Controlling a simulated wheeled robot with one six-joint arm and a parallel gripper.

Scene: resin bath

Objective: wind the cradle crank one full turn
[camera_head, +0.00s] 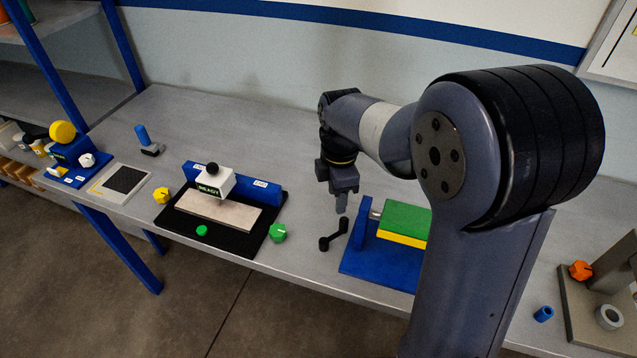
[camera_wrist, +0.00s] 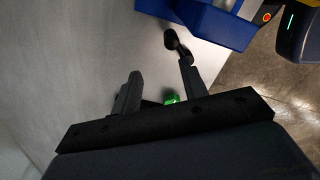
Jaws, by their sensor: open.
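The black crank (camera_head: 333,234) sticks out at the left side of the cradle, which has a blue base and upright (camera_head: 360,262). A green and yellow block (camera_head: 404,219) sits on the cradle, partly hidden by my arm. My gripper (camera_head: 341,207) points down, just above and behind the crank, and looks apart from it. In the wrist view my gripper (camera_wrist: 160,78) has its fingers spread with nothing between the tips. There the crank (camera_wrist: 177,42) lies beyond the right fingertip, beside the blue cradle (camera_wrist: 222,24). I cannot tell exactly how near that finger is.
A black mat (camera_head: 261,240) with a white press marked READY (camera_head: 214,182) stands left of the crank. A green knob (camera_head: 278,233) is at its right edge. A grey fixture (camera_head: 577,306) and a blue cylinder (camera_head: 543,314) are at right.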

